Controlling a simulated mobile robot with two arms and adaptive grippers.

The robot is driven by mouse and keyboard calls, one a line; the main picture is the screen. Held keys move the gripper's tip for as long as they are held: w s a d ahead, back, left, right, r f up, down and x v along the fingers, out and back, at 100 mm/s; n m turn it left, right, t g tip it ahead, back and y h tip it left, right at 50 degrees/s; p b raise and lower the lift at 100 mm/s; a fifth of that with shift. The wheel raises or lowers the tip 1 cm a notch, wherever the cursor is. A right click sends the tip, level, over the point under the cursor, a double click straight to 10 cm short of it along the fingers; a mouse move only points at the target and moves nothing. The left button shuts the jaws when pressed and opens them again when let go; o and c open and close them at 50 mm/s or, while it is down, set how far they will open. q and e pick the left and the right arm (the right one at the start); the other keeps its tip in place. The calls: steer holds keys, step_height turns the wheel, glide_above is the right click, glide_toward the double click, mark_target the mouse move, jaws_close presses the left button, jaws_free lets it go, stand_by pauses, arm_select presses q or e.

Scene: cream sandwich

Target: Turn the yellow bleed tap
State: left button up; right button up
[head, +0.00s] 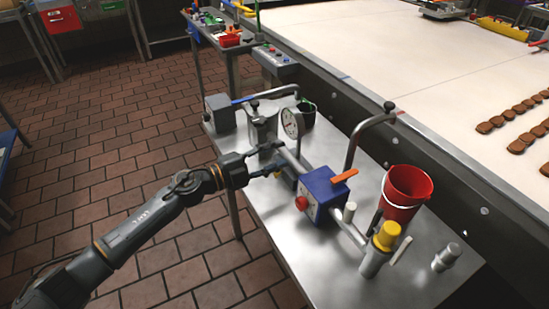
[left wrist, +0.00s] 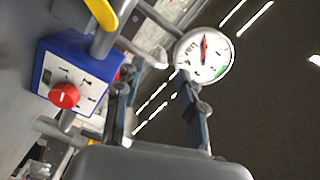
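In the head view a yellow cap (head: 386,236) tops an upright metal fitting at the front right of the steel table. An orange lever (head: 344,176) lies above the blue box (head: 322,194). In the left wrist view a yellow handle (left wrist: 101,13) shows above the blue box (left wrist: 75,72); I cannot tell which of these it is. My left gripper (head: 280,157) is beside the pipework, near the round gauge (head: 292,123), left of the blue box. In the left wrist view its fingers (left wrist: 163,98) are apart, with nothing seen held. My right gripper is out of view.
A red knob (head: 301,203) sticks out of the blue box. A red bucket (head: 405,194) stands behind the yellow cap, near a bent pipe (head: 355,140). A wide pale conveyor (head: 400,65) runs behind the table. Open brick floor (head: 120,160) lies to the left.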

arm_select(q)
steer(key=a+f+n, duration=0.1)
steer(key=s+a+f+n+b, duration=0.1)
steer(key=f, duration=0.1)
steer(key=a+f+n, duration=0.1)
steer(key=a, duration=0.1)
steer(key=shift+s+a+f, duration=0.1)
steer(key=shift+s+f, duration=0.05)
steer(key=shift+s, duration=0.2)
steer(key=s+a+f+n+b, duration=0.2)
steer(key=s+a+f+n, duration=0.25)
steer(key=a, duration=0.35)
steer(key=p, duration=0.1)
glide_toward(278, 171)
steer(key=shift+n, duration=0.45)
steer(key=x, duration=0.8)
steer(key=shift+a+f, duration=0.1)
steer(key=shift+f, duration=0.1)
jaws_close()
